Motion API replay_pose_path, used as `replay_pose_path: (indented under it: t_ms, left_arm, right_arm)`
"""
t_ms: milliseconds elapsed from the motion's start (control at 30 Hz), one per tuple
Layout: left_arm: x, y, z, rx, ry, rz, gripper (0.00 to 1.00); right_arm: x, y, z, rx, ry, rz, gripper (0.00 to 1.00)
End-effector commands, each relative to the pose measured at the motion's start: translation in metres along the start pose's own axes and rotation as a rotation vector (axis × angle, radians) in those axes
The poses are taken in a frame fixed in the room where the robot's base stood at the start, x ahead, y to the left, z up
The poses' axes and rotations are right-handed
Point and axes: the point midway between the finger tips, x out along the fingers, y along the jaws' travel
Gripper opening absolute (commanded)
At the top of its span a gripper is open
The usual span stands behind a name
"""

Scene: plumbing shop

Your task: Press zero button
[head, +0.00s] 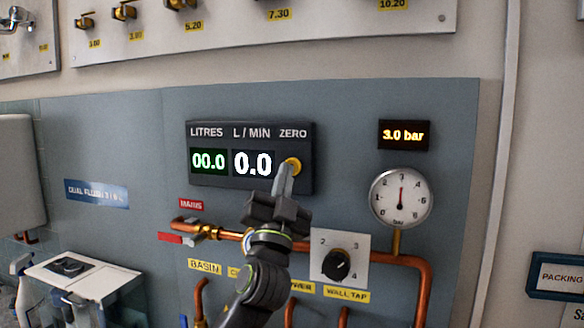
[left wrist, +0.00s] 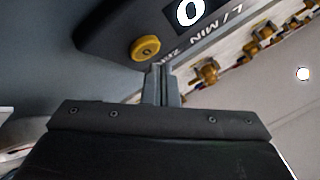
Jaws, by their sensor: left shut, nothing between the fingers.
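The zero button (head: 293,166) is a round yellow knob under the word ZERO on the black meter panel (head: 222,181). The panel reads 00.0 litres and 0.0 L/min. My left gripper (head: 285,168) is shut and empty, and its fingertips overlap the left part of the button in the head view. In the left wrist view the yellow button (left wrist: 145,48) stands out whole, just beyond and to the left of the shut fingertips (left wrist: 160,68). I cannot tell whether they touch it. My right gripper is not in view.
A pressure gauge (head: 401,198) and a 3.0 bar display (head: 404,135) are at the right.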

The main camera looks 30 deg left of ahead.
Motion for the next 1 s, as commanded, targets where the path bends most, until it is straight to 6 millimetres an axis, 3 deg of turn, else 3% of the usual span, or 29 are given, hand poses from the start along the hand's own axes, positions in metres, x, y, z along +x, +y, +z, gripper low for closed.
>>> replay_pose_path:
  t_ms: [500, 1000]
  left_arm:
    - [-0.034, -0.026, -0.026, 0.0, 0.0, 0.001, 0.0]
    - [-0.037, -0.027, -0.027, 0.0, 0.0, 0.001, 0.0]
  right_arm:
    - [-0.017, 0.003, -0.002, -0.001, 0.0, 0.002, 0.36]
    - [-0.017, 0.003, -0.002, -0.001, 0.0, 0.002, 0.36]
